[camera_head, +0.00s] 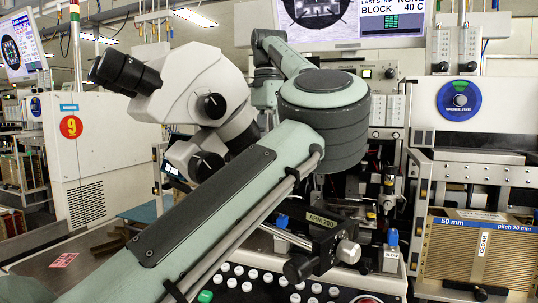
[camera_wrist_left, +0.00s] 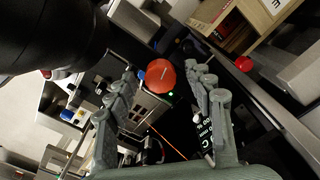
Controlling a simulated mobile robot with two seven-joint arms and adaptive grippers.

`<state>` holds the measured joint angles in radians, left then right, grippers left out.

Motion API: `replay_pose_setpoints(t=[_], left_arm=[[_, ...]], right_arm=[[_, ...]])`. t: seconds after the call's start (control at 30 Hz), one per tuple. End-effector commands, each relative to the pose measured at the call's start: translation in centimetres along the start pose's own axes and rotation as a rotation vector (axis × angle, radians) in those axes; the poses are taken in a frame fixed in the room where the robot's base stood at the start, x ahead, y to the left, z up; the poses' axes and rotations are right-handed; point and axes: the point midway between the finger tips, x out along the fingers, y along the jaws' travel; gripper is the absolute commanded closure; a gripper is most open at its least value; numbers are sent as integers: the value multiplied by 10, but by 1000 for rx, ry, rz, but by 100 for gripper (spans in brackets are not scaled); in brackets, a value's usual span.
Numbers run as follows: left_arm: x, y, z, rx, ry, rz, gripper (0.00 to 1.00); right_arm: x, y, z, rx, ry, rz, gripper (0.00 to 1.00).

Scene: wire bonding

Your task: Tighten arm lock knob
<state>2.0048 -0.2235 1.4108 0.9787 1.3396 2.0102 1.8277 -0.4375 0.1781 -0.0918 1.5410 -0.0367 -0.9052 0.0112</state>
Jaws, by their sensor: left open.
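My left gripper (camera_wrist_left: 160,98) is open in the left wrist view, with its two grey jointed fingers spread apart. A round orange-red knob (camera_wrist_left: 160,75) with a pale line on its face shows between and beyond the fingertips. I see no contact, and I cannot tell whether it is the arm lock knob. In the head view, a black block marked ARM 200 (camera_head: 323,221) has a dark knob (camera_head: 299,268) below it and a silver cylinder (camera_head: 348,251) beside it. My left arm crosses in front and the left gripper is hidden there. The right gripper is not in view.
A white microscope (camera_head: 196,85) with black eyepieces stands behind my left arm. A panel of white buttons (camera_head: 262,283) lies below the ARM 200 block. A cardboard-coloured magazine (camera_head: 470,255) stands at the right. A smaller red button (camera_wrist_left: 243,63) shows in the wrist view.

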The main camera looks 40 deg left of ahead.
Motion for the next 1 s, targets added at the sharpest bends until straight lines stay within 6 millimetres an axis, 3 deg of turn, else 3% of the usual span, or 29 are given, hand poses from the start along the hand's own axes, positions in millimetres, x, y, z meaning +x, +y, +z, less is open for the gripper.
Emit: replay_pose_setpoints(t=[0.2, 0.6, 1.0], left_arm=[[0, 0, 0, 0, 0, -1, 47], [0, 0, 0, 0, 0, 0, 97], [0, 0, 0, 77, -1, -1, 98]], right_arm=[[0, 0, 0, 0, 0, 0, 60], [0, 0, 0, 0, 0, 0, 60], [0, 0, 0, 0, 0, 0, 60]])
